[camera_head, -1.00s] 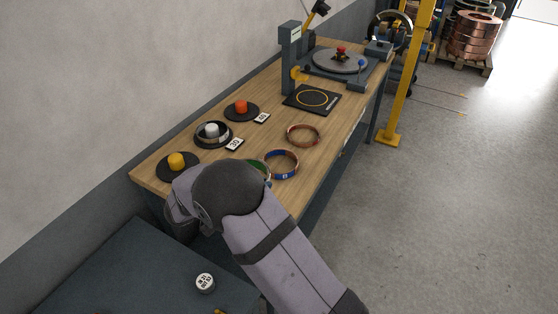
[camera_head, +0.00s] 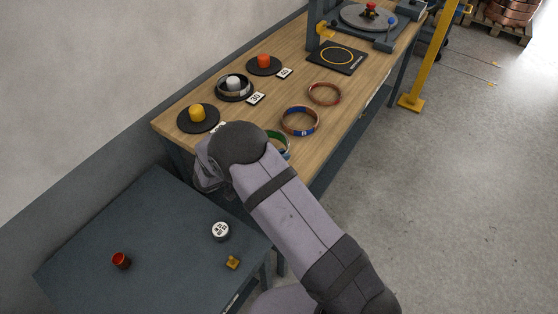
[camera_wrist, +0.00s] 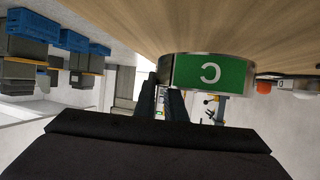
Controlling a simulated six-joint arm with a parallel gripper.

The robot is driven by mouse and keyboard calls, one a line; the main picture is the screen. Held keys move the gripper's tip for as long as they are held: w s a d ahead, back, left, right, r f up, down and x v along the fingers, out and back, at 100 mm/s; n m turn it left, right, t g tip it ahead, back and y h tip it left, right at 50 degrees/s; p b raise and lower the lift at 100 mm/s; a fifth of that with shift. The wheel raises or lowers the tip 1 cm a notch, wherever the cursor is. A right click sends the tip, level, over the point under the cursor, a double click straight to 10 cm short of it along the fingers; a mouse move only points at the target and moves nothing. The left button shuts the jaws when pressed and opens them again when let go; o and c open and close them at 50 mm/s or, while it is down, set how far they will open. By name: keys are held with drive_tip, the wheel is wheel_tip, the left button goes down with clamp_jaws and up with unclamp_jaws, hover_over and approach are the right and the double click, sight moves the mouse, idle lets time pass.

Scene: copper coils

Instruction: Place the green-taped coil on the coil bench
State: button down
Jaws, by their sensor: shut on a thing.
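The green-taped coil (camera_head: 279,144) shows partly behind my arm at the near right edge of the wood-topped bench (camera_head: 215,100). In the wrist view its green tape (camera_wrist: 208,72) carries a white letter and lies close against or near the wood, which fills the top of that picture. My gripper (camera_wrist: 165,85) is shut on the coil's band, at the left of the tape. The fingertips are hidden in the head view. I cannot tell whether the coil touches the wood.
A blue-marked coil (camera_head: 300,121) and a reddish coil (camera_head: 324,94) lie beyond. Posts stand on dark discs: yellow (camera_head: 197,114), white (camera_head: 233,83), with a dark ring around it, and orange (camera_head: 264,60). A black pad (camera_head: 337,57) lies farther back. A dark table (camera_head: 160,225) stands in front.

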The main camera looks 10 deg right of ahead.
drive_tip(key=shift+f, duration=1.3)
drive_tip(key=shift+f, duration=0.15)
drive_tip(key=c, duration=1.8)
unclamp_jaws()
drive_tip(key=shift+s+a+r, duration=0.3)
drive_tip(key=shift+a, duration=0.25)
drive_tip(key=b+v, duration=0.3)
drive_tip(key=v, duration=0.7)
drive_tip(key=shift+s+a+r, duration=0.15)
drive_tip(key=shift+a+r, duration=0.05)
drive_tip(key=shift+a, duration=0.05)
